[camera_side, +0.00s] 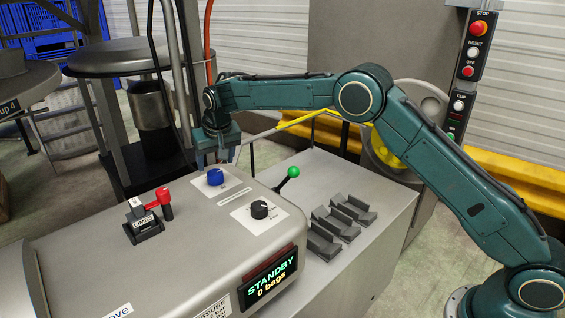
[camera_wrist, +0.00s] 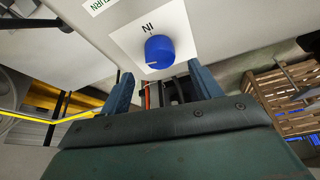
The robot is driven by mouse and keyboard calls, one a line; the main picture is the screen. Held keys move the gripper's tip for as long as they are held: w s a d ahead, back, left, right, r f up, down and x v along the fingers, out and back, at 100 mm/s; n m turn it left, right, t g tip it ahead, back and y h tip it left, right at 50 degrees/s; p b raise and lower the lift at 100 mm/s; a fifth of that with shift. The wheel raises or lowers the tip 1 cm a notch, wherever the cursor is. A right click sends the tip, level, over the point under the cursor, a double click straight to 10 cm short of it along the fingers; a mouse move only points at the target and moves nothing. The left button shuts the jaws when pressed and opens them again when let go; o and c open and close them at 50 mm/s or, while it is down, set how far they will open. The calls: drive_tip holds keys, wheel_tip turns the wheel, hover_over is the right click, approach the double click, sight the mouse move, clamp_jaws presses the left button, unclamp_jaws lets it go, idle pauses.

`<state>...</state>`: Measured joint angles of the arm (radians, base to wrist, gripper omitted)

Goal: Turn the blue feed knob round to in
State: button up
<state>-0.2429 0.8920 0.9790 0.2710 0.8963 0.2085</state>
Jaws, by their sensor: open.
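The blue feed knob (camera_side: 215,177) sits on a white plate on top of the grey machine. In the wrist view the blue knob (camera_wrist: 160,48) is just beyond the fingertips, between their lines. The plate's IN label (camera_wrist: 148,27) reads upside down above the knob there. A small pale mark shows at the knob's lower left, on the side away from IN. My gripper (camera_side: 219,156) is above and slightly behind the knob in the side view, pointing down. In the wrist view my gripper (camera_wrist: 163,74) has its fingers wide apart, empty and not touching the knob.
A black knob (camera_side: 259,209), a green-balled lever (camera_side: 292,173) and a red-handled lever (camera_side: 164,202) stand near the blue knob. Black clip-shaped blocks (camera_side: 335,225) lie to the right. The display (camera_side: 270,277) reads STANDBY, 0 bags. A button post (camera_side: 466,70) stands behind.

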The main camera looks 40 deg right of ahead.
sight(215, 172)
drive_tip(key=shift+x, duration=2.45)
drive_tip(key=c, duration=1)
drive_tip(key=shift+o, duration=0.2)
drive_tip(key=shift+w+a+m+g+h, duration=0.15)
drive_tip(key=shift+m+h, duration=0.25)
drive_tip(key=shift+m, duration=0.7)
drive_tip(key=shift+s+d+m+g+h, duration=0.15)
drive_tip(key=shift+m+h, duration=0.25)
drive_tip(key=shift+m, duration=0.7)
drive_tip(key=shift+w+a, duration=0.1)
